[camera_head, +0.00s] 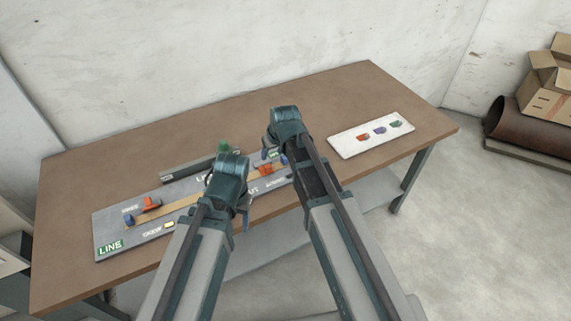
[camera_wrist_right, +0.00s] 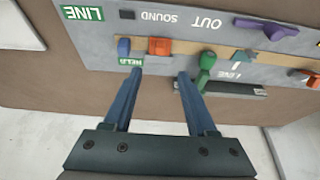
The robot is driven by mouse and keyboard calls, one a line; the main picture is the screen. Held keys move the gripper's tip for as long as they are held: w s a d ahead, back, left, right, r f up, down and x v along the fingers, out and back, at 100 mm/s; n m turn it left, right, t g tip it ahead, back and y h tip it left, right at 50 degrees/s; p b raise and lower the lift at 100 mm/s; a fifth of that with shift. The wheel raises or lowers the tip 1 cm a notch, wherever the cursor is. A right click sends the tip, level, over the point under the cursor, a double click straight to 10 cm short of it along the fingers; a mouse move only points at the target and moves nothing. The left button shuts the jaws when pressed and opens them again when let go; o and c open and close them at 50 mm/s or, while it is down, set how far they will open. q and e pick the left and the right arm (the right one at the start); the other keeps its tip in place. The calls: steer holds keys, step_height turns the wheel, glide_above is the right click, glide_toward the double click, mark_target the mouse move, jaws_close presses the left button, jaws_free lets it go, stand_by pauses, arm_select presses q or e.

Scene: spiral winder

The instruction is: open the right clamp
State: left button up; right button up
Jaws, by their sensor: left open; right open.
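The right clamp has a red-orange block (camera_head: 284,160) at the right end of the wooden strip on the grey board (camera_head: 170,222). In the right wrist view its orange block (camera_wrist_right: 159,46) sits beside a blue knob (camera_wrist_right: 123,47), with a green HELD label (camera_wrist_right: 130,60) next to them. My right gripper (camera_wrist_right: 161,77) is open and empty, its two fingers pointing toward the clamp and apart from it. In the head view my right gripper (camera_head: 268,141) partly covers that end of the board. My left gripper (camera_head: 240,208) is open over the board's middle.
The left clamp (camera_head: 151,203) has a red block and a blue knob. A dark bar (camera_head: 185,171) lies behind the board. A white panel (camera_head: 350,146) with coloured pieces lies right on the brown table (camera_head: 85,175).

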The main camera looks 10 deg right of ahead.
mark_target(267, 167)
steer(key=b+x, duration=1.3)
steer(key=shift+w+a+f, duration=0.1)
steer(key=shift+w+f, duration=0.1)
steer(key=shift+f, duration=0.2)
jaws_close()
